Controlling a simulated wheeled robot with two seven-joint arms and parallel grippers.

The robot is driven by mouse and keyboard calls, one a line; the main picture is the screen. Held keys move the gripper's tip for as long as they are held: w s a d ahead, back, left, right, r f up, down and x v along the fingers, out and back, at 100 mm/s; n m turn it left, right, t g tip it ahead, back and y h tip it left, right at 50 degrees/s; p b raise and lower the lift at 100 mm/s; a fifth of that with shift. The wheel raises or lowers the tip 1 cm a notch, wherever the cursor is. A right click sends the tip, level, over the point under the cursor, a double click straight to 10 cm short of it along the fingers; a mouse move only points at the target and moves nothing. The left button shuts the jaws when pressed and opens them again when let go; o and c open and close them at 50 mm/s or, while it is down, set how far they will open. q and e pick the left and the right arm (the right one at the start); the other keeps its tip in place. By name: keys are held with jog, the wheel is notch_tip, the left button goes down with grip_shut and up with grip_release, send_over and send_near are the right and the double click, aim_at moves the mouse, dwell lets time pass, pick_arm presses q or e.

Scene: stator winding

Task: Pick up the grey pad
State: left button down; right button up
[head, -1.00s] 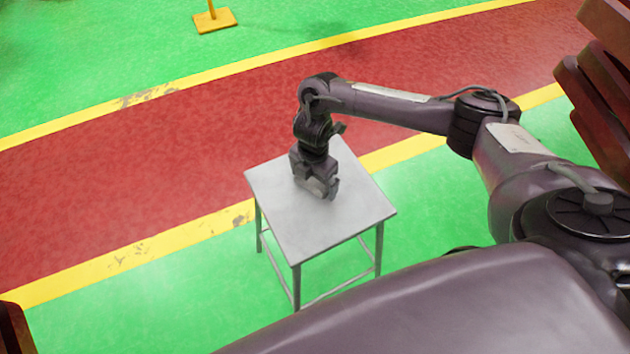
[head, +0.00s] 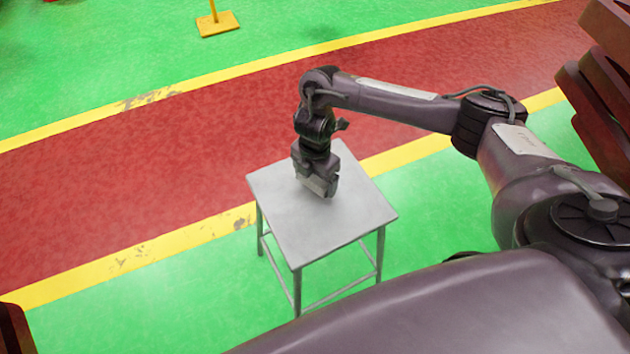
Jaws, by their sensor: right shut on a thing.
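My right gripper (head: 318,188) points down over the grey square-topped stool (head: 320,224), near the middle of its top. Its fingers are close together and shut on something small. The grey pad is hard to make out. A light grey patch between the fingers may be part of it, and the gripper hides the rest. I cannot tell whether the held thing touches the stool top. My left gripper is not in view.
The rest of the stool top is bare. A yellow post base (head: 217,24) stands on the green floor at the upper left. Dark red stacked parts (head: 600,90) stand at the right edge, beyond my right arm.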

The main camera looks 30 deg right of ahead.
aim_at(315, 179)
notch_tip(315, 179, up, 18)
jog(key=p, duration=0.6)
jog(key=shift+f+p, duration=0.25)
jog(key=shift+p, duration=0.1)
